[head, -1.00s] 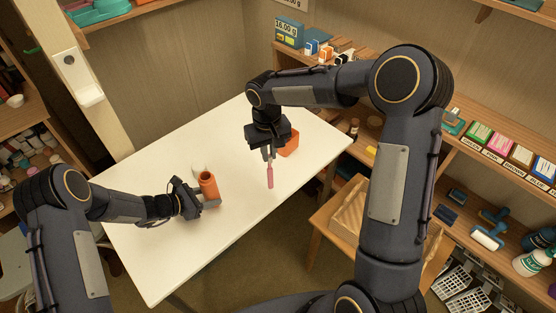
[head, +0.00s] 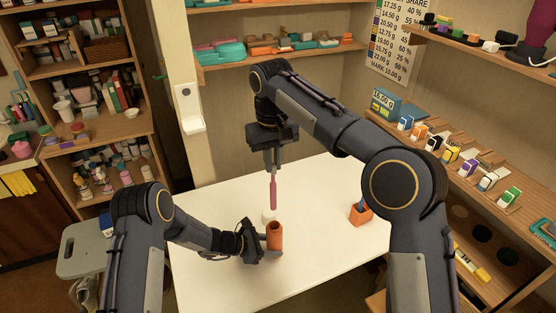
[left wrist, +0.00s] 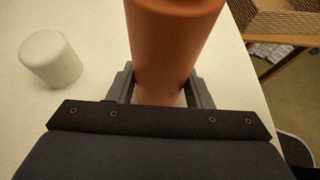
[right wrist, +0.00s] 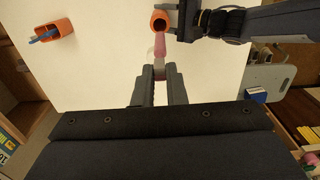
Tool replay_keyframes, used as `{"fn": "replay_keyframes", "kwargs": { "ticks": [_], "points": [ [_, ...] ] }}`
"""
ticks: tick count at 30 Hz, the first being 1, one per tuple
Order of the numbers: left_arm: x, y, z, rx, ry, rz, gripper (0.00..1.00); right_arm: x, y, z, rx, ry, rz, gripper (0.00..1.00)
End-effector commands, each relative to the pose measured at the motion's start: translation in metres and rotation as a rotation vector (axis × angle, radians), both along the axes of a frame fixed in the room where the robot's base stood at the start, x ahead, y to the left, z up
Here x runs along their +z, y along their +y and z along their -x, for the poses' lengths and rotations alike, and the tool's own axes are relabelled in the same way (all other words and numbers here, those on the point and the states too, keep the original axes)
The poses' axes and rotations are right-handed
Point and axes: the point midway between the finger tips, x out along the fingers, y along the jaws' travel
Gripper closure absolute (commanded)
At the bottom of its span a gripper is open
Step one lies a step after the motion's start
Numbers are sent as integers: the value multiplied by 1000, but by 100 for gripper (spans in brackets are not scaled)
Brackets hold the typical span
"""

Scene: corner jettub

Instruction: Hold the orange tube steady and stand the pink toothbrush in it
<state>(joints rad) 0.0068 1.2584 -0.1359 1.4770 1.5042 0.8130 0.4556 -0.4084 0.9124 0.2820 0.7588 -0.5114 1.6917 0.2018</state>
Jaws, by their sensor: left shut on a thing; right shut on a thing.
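The orange tube (head: 275,235) stands upright near the front of the white table, its open mouth up. My left gripper (head: 268,245) is shut around the tube; in the left wrist view the orange tube (left wrist: 170,45) sits between the fingers. My right gripper (head: 272,165) is shut on the pink toothbrush (head: 273,190), which hangs nearly vertical above and just behind the tube in the head view. In the right wrist view the pink toothbrush (right wrist: 160,48) points toward the tube's mouth (right wrist: 160,22). I cannot tell the exact gap between them.
A white cylinder (left wrist: 50,58) stands beside the tube, left of it in the left wrist view. An orange box (head: 361,213) with a blue item in it stands at the table's right. The white table (head: 215,285) is otherwise mostly clear. Shelves (head: 470,180) line the right wall.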

Motion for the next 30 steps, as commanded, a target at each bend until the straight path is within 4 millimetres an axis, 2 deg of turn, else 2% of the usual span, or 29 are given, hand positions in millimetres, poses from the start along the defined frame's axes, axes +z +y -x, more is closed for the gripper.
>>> {"fn": "replay_keyframes", "kwargs": {
  "ticks": [30],
  "points": [
    [0, 0, 0, -1, 0, 0, 67, -82, -1, 0, -2, 1, 0, 100]
  ]
}}
